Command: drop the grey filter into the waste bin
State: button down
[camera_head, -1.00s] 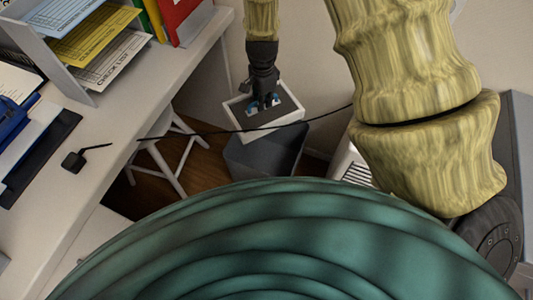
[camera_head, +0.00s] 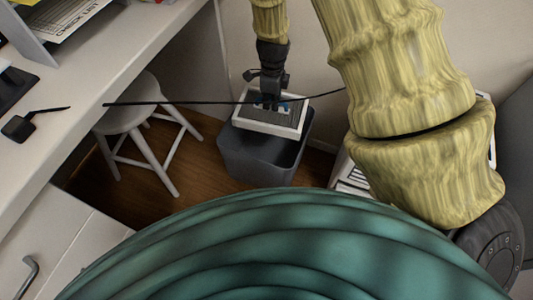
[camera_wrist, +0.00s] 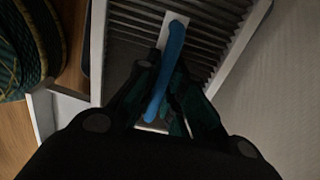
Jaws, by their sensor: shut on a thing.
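The grey filter (camera_head: 268,128) is a pleated grey panel in a white frame, with a blue strip on its face. It hangs under my gripper (camera_head: 268,103), over the mouth of the dark grey waste bin (camera_head: 258,166). It hides most of the bin's opening; I cannot tell the gap between them. In the wrist view, the filter's grey pleats (camera_wrist: 218,30) and white frame lie beneath my gripper (camera_wrist: 160,84). The fingers are closed around the blue strip (camera_wrist: 173,48).
A white stool (camera_head: 126,115) stands left of the bin, beside the white desk (camera_head: 120,62). A thin dark rod or cord (camera_head: 180,102) crosses the view at the gripper's height. A white slatted unit (camera_head: 352,180) stands right of the bin. Wooden floor (camera_head: 205,178) shows between.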

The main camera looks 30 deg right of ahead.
jog(key=shift+w+d+f+m+b, duration=0.15)
jog(key=shift+f+m+b, duration=0.2)
jog(key=shift+f+b, duration=0.25)
jog(key=shift+s+d+f+m+b, duration=0.1)
jog(key=shift+f+m+b, duration=0.25)
jog(key=shift+f, duration=0.4)
notch_tip(320, 180, down, 6)
jog(key=b, duration=0.6)
jog(key=shift+r+b, duration=0.1)
jog(key=shift+b, duration=0.25)
jog(key=c, duration=1.5)
grip_release()
jog(key=shift+o, duration=0.2)
jog(key=shift+r, duration=0.15)
notch_tip(320, 180, up, 12)
jog(key=shift+f, duration=0.1)
